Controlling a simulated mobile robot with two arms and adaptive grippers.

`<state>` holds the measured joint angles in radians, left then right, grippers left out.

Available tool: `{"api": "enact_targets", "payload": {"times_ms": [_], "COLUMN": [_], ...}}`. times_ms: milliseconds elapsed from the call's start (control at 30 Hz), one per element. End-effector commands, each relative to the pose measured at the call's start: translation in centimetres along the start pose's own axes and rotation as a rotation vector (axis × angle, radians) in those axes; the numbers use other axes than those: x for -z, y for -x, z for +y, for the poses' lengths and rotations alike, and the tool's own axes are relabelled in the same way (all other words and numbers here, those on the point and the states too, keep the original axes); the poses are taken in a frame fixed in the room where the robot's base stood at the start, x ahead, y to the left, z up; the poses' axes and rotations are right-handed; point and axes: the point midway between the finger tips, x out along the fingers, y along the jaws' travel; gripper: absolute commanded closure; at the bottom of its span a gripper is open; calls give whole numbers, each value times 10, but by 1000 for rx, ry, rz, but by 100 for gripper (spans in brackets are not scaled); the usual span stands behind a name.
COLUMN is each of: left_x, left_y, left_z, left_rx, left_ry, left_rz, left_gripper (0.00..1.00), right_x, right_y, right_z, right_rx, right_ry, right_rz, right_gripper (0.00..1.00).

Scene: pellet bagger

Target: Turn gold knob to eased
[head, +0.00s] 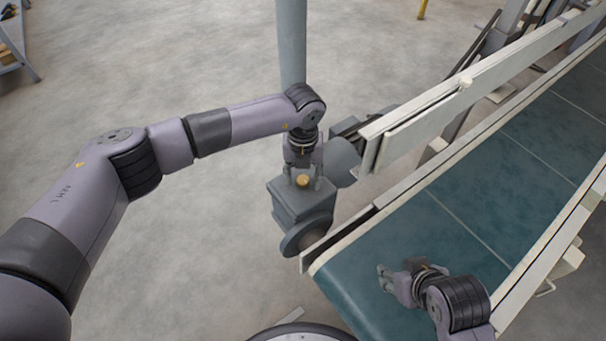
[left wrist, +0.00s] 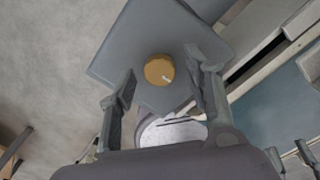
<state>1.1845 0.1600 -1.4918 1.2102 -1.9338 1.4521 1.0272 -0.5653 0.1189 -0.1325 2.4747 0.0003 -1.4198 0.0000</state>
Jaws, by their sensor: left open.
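The gold knob (head: 302,181) sits on top of a grey box-shaped housing (head: 290,205) beside the conveyor's near end. In the left wrist view the knob (left wrist: 159,70) is a round gold disc with a short white mark on its lower right edge. My left gripper (head: 302,183) is over the housing, its fingers pointing at the knob. In the left wrist view my left gripper (left wrist: 162,75) is open, with one finger on each side of the knob and clear gaps between. My right gripper (head: 385,279) is over the green belt, apparently with its fingers apart.
The conveyor's green belt (head: 500,175) runs from lower middle to upper right, with pale side rails (head: 470,95). A grey vertical post (head: 291,40) stands behind my left wrist. A round flange (head: 305,238) juts from the housing toward the belt end. Open concrete floor lies left.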

Motion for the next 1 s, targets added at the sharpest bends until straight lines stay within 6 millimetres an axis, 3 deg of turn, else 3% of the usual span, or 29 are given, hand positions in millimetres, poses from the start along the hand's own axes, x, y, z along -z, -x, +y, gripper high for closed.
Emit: {"api": "enact_targets", "payload": {"times_ms": [167, 600, 800, 1000], "left_x": [-2, -1, 0, 0], "left_y": [19, 104, 119, 120], "left_z": [0, 0, 0, 0], "left_rx": [2, 0, 0, 0], "left_ry": [0, 1, 0, 1], "left_rz": [-4, -3, -1, 0], "left_gripper": [54, 54, 54, 54], "right_x": [0, 0, 0, 0], "right_y": [0, 0, 0, 0], "right_z": [0, 0, 0, 0], "right_rx": [0, -1, -1, -1], "right_ry": [0, -1, -1, -1], "right_rz": [-1, -1, -1, -1], "right_gripper": [63, 63, 63, 63]}}
